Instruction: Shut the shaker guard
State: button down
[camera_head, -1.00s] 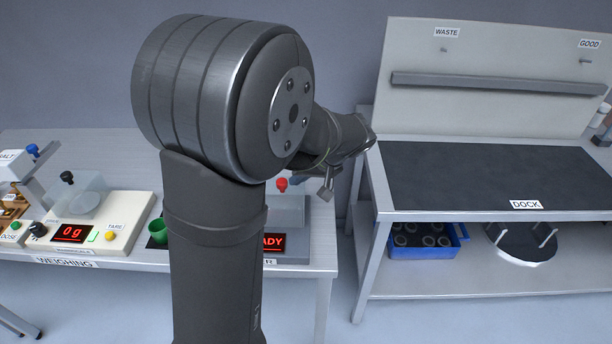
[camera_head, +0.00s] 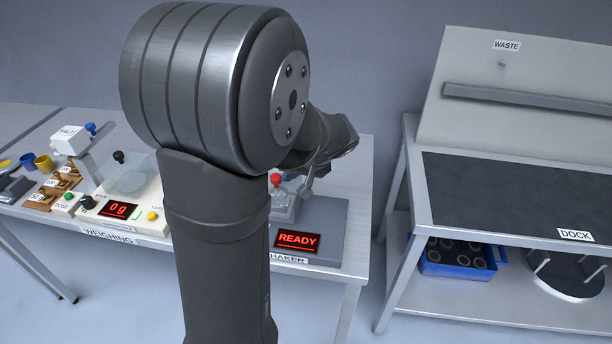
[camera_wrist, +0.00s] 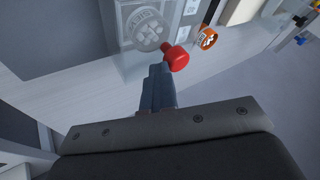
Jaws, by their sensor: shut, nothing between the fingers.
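The shaker (camera_head: 325,220) stands at the right end of the bench, with a red READY display on its front. Its clear guard (camera_head: 284,212) carries a red knob (camera_head: 276,179), just left of my gripper (camera_head: 306,188). In the wrist view my gripper (camera_wrist: 158,70) is shut and empty, its tips right beside the red knob (camera_wrist: 175,56), touching or nearly so. The see-through guard (camera_wrist: 128,22) lies beyond the tips, with a round marked disc behind it. My arm hides part of the shaker's left side. I cannot tell how far the guard stands open.
Left of my arm are the weighing scale (camera_head: 118,200) reading 0 g, a salt hopper (camera_head: 70,140) and coloured cups. An orange round piece (camera_wrist: 206,39) is near the knob. On the right, across a gap, is the dock table (camera_head: 520,195) with a blue crate (camera_head: 460,258) below.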

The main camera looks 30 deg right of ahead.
jog(key=shift+w+a, duration=0.15)
jog(key=shift+a, duration=0.05)
jog(key=s+d+r, duration=0.5)
jog(key=s+r, duration=0.3)
jog(key=shift+d, duration=0.4)
jog(key=x, duration=0.3)
jog(key=a+x, duration=0.1)
jog(key=x, duration=0.3)
jog(key=a+r+x, duration=0.1)
jog(key=x, duration=0.3)
jog(key=shift+w+a+f, duration=0.1)
jog(key=shift+w+a, duration=0.1)
jog(key=shift+w, duration=0.25)
jog(key=shift+w+a, duration=0.25)
jog(key=shift+a, duration=0.15)
